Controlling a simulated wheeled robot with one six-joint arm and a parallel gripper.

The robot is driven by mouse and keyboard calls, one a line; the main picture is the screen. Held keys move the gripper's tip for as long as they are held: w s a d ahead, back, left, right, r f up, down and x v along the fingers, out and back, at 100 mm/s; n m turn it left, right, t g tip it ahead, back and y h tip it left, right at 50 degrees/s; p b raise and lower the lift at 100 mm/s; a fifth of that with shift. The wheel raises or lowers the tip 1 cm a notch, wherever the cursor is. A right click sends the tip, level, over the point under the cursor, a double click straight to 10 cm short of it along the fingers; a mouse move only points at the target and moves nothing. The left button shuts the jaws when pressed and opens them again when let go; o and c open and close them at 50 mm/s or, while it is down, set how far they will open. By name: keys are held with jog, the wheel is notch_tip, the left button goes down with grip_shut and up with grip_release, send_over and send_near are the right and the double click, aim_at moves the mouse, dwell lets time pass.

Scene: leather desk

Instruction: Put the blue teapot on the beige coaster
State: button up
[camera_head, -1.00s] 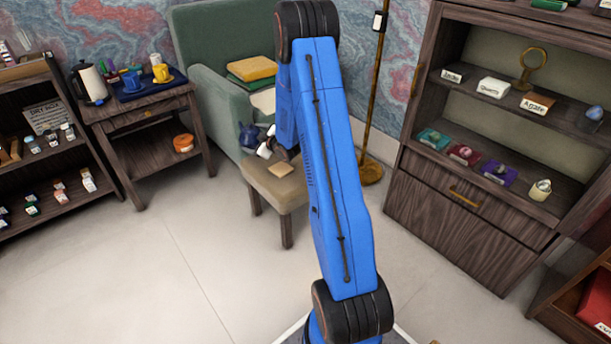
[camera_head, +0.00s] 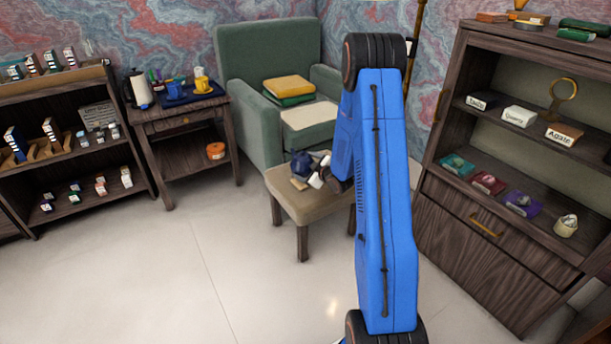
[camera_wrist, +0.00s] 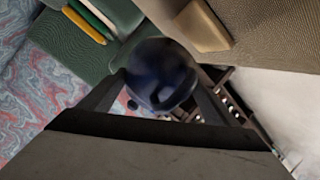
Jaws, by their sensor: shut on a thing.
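The dark blue teapot (camera_head: 300,163) is held in my gripper (camera_head: 319,170) over the far left part of the beige stool (camera_head: 312,203). In the wrist view the teapot (camera_wrist: 160,72) sits between the two fingers of my gripper (camera_wrist: 158,88), which are shut on it. The beige coaster (camera_head: 298,184) lies on the stool top, just below the teapot in the head view. In the wrist view the coaster (camera_wrist: 203,26) is a tan square up and right of the teapot, apart from it in the picture. The teapot's exact height above the stool cannot be told.
A side table (camera_head: 180,118) with a kettle (camera_head: 138,90) and a blue tray is at left. A dark wood cabinet (camera_head: 480,190) stands at right. The floor in front is clear.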

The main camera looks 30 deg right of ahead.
aim_at(305, 174)
jog(key=shift+f, duration=2.05)
jog(key=shift+f, duration=0.15)
jog(key=o, duration=1.4)
